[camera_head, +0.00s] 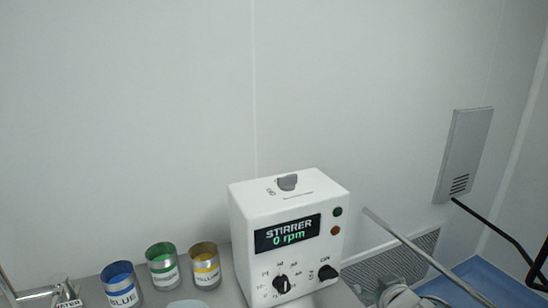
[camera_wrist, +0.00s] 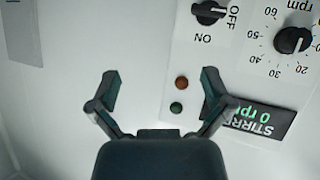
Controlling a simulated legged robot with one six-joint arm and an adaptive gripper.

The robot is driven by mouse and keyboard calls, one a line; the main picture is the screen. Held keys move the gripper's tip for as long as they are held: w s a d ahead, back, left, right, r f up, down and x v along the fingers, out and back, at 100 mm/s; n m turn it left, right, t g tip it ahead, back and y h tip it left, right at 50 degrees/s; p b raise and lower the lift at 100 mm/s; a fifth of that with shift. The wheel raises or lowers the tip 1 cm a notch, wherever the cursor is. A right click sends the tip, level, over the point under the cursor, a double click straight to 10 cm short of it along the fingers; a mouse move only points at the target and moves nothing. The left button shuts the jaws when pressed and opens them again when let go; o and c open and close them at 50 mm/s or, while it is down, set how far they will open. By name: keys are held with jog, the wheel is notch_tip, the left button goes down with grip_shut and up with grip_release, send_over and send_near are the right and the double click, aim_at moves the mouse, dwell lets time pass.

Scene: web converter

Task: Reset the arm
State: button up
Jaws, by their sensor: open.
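My gripper (camera_wrist: 160,82) shows in the wrist view with its two fingers spread apart and nothing between them. The white stirrer box (camera_head: 290,200) is behind the fingers in the wrist view, where its front panel appears upside down. The right finger overlaps part of its display (camera_wrist: 250,118). In the head view the display (camera_head: 287,234) reads "STIRRER 0 rpm". A speed dial (camera_head: 282,284) and an ON/OFF knob (camera_head: 327,272) sit below it. A green button (camera_head: 338,211) and a red button (camera_head: 335,230) are at its right. My gripper's fingers cannot be made out in the head view.
A blue can (camera_head: 122,288), a green can (camera_head: 162,266) and a yellow can (camera_head: 206,266) stand left of the stirrer. A metal tap (camera_head: 40,294) is at the lower left. A grey wall panel (camera_head: 464,155) and a vent (camera_head: 395,270) are at the right.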

jog(key=s+a+r+m+g, duration=0.1)
jog(key=s+a+r+g, duration=0.1)
jog(key=s, duration=0.7)
jog(key=s+a+r+m+g, duration=0.1)
jog(key=s+a+g, duration=0.3)
jog(key=s, duration=0.5)
jog(key=shift+s+a+r+m+g, duration=0.35)
jog(key=shift+a+r+m+g, duration=0.05)
jog(key=shift+a+r, duration=0.3)
jog(key=c, duration=0.6)
jog(key=shift+a, duration=0.1)
